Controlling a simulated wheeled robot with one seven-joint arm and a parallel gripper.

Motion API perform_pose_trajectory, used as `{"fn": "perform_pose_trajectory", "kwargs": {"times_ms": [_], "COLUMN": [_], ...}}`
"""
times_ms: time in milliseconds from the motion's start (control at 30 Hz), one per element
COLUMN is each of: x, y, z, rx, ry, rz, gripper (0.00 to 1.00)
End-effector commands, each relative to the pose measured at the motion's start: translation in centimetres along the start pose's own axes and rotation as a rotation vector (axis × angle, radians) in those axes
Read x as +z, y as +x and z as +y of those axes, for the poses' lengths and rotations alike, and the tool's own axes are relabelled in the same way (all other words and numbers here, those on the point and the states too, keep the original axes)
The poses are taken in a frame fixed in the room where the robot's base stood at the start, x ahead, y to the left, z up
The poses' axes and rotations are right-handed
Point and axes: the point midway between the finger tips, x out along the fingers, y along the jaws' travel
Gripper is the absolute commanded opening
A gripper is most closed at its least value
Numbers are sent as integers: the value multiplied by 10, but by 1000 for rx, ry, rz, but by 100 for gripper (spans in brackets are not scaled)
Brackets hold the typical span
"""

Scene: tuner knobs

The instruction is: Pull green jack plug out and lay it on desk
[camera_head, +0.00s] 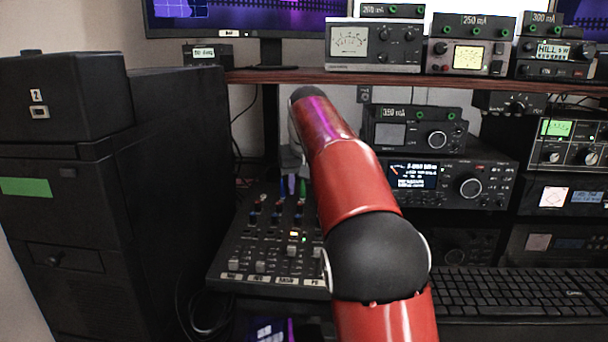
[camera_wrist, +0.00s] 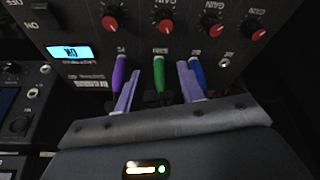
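The green jack plug (camera_wrist: 158,72) is seated in the mixer's panel (camera_wrist: 90,48), in the middle of three plugs in the wrist view. A purple plug (camera_wrist: 119,72) is on its left and a blue plug (camera_wrist: 197,72) on its right. My gripper (camera_wrist: 158,82) is open, one pale finger on each side of the green plug, with visible gaps. I cannot tell how deep the fingers reach. In the head view, the green plug (camera_head: 303,187) shows just left of my red arm, which hides most of my gripper.
The mixer (camera_head: 265,262) lies on the desk between a black tower case (camera_head: 180,150) and my arm. Red-capped knobs (camera_wrist: 167,27) are above the plugs in the wrist view. Radios (camera_head: 440,180) and a keyboard (camera_head: 520,290) are to the right. A shelf (camera_head: 290,77) runs above.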

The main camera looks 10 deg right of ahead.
Motion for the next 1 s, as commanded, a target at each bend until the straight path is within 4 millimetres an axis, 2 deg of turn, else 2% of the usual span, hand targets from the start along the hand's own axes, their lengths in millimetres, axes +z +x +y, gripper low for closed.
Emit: {"fn": "perform_pose_trajectory", "kwargs": {"times_ms": [100, 367, 700, 1000], "x": [0, 0, 0, -2], "y": [7, 8, 8, 2], "z": [0, 0, 0, 0], "rx": [0, 0, 0, 0], "ry": [0, 0, 0, -1], "rz": [-1, 0, 0, 2], "gripper": [39, 39, 0, 0]}}
